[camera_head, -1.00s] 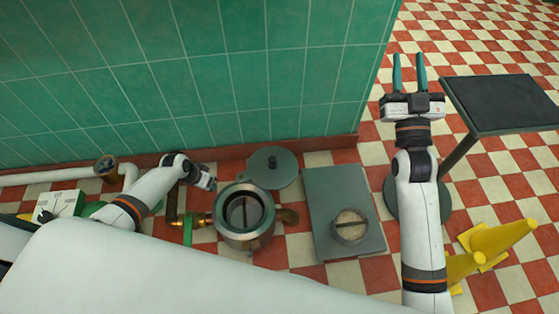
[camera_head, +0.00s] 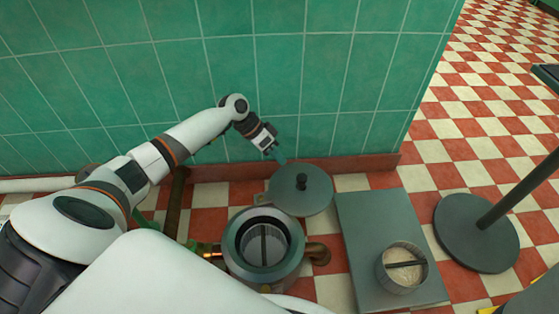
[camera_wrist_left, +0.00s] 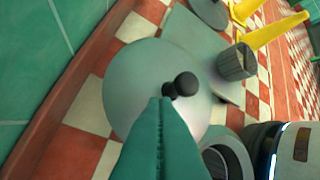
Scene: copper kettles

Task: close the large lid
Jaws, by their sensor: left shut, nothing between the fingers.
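The large lid (camera_head: 318,195) is a round grey disc with a black knob (camera_head: 301,181). It stands open at the wall side of the round metal kettle (camera_head: 236,262), whose mouth is uncovered and shows a bar inside. My left gripper (camera_head: 281,159) is shut and empty, near the lid's far left edge, on the wall side. In the left wrist view the shut fingers (camera_wrist_left: 161,102) overlap the lid (camera_wrist_left: 127,82) just below its knob (camera_wrist_left: 184,84); I cannot tell whether they touch it. My right gripper is out of view.
The green tiled wall (camera_head: 300,75) rises close behind the lid. A grey slab (camera_head: 365,222) right of the kettle carries a small round pot (camera_head: 403,282). A round stand base (camera_head: 476,233) is further right. A brass pipe (camera_head: 207,250) meets the kettle's left side.

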